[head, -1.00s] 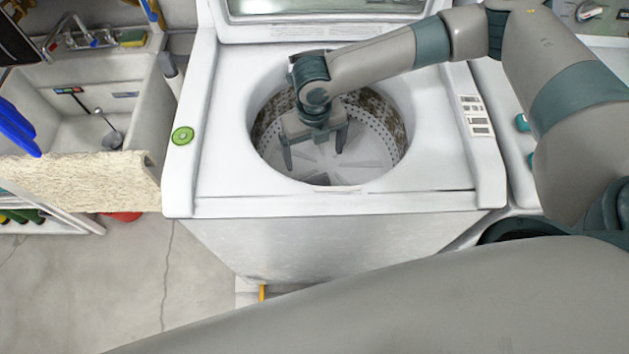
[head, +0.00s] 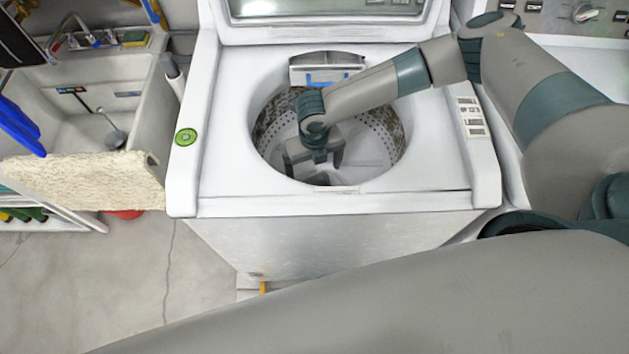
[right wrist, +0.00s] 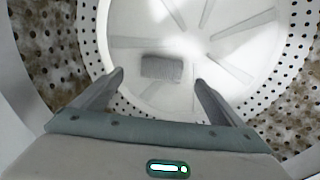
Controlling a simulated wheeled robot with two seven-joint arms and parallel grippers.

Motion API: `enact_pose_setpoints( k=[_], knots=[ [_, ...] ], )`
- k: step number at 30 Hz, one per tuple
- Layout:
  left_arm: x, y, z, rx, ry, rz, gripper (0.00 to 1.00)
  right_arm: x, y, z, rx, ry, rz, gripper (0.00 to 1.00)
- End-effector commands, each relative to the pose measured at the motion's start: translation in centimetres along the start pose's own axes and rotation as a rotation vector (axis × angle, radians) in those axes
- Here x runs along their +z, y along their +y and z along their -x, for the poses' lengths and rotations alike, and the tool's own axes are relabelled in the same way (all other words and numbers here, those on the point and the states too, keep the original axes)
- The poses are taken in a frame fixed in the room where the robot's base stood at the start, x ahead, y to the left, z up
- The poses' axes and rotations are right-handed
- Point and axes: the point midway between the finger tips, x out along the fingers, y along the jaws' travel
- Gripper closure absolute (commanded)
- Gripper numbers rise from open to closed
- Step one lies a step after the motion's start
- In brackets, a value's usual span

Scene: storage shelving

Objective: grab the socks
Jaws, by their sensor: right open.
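The socks look like a small grey folded bundle (right wrist: 162,68) lying on the white bottom of the washer drum in the right wrist view. In the head view a bit of grey (head: 320,178) shows low in the drum, below my gripper. My right gripper (head: 314,166) is inside the drum opening, pointing down. In the right wrist view its two fingers (right wrist: 158,80) are spread wide and empty, with the grey bundle beyond and between their tips, apart from them. The left gripper is not in view.
The perforated drum wall (right wrist: 275,95) has brown stains. A sink (head: 80,165) stands to the left. A green round object (head: 186,137) sits on the washer's left top.

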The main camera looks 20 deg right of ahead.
Motion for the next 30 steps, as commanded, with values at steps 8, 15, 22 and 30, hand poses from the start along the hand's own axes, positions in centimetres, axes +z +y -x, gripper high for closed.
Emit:
enact_pose_setpoints(
  k=[8,15,22,30],
  knots=[
    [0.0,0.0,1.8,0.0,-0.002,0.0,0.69,0.0,-0.1,-2.5,-0.001,0.001,0.001,0.08],
    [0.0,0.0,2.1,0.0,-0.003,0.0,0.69,0.0,-0.1,-4.7,-0.001,0.001,0.0,0.08],
    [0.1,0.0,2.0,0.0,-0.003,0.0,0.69,0.0,-0.1,-4.9,-0.001,0.001,0.0,0.08],
    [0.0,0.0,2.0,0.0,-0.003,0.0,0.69,0.0,-0.2,-4.9,-0.001,0.001,0.0,0.1]
  ],
)
